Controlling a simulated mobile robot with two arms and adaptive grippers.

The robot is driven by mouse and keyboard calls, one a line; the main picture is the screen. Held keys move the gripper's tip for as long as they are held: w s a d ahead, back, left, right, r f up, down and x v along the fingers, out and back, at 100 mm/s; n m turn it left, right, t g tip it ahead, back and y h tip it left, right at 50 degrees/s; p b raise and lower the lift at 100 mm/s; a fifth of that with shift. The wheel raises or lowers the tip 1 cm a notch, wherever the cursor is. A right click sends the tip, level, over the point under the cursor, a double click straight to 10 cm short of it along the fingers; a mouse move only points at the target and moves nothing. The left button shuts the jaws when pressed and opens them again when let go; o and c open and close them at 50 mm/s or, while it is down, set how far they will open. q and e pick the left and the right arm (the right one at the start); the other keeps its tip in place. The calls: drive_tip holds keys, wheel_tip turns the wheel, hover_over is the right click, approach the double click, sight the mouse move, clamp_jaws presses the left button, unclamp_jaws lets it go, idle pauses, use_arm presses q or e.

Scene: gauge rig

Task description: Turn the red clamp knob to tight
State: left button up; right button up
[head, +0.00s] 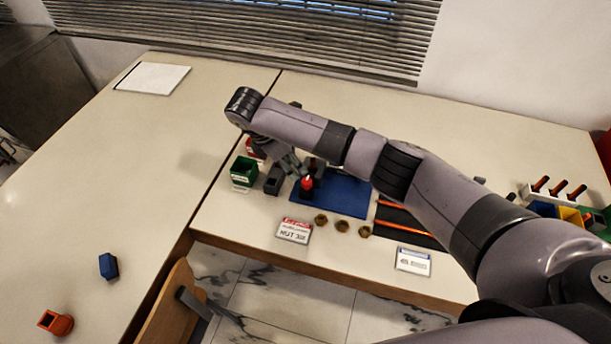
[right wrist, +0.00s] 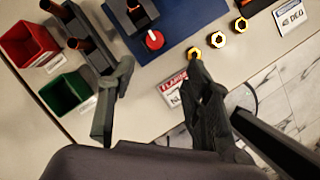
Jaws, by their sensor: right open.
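The red clamp knob (head: 307,183) sits on a dark fixture at the left end of the blue mat (head: 345,196). In the right wrist view the knob (right wrist: 154,40) is a red disc with a pale bar across its top, beside a dark block (right wrist: 133,15). My right gripper (head: 296,166) is over the fixture in the head view, partly hidden by my own arm. In the right wrist view its two fingers (right wrist: 160,65) are spread wide and empty, with the knob beyond the tips, between their lines. My left gripper is not in view.
Green (right wrist: 68,104) and red (right wrist: 27,43) bins stand left of the mat, beside a dark holder (head: 273,180). Several brass nuts (head: 342,226) and a label card (head: 294,231) lie in front. A blue block (head: 108,266) and an orange part (head: 56,323) lie on the left table.

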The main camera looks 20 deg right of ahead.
approach(306, 180)
drive_tip(key=f, duration=0.1)
drive_tip(key=x, duration=0.6)
drive_tip(key=shift+s+d+f+p, duration=0.15)
drive_tip(key=shift+d+p, duration=0.15)
drive_tip(key=shift+p, duration=0.1)
drive_tip(key=shift+d+f, duration=0.15)
drive_tip(key=shift+f, duration=0.15)
drive_tip(key=shift+d+f, duration=0.1)
drive_tip(key=shift+f, duration=0.25)
drive_tip(key=c, duration=0.6)
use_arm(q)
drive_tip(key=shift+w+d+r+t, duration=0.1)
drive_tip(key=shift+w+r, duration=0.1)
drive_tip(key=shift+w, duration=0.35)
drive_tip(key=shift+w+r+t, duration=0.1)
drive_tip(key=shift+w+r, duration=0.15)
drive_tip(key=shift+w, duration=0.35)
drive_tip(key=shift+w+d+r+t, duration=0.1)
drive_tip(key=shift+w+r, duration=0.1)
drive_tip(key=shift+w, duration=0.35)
use_arm(e)
clamp_jaws()
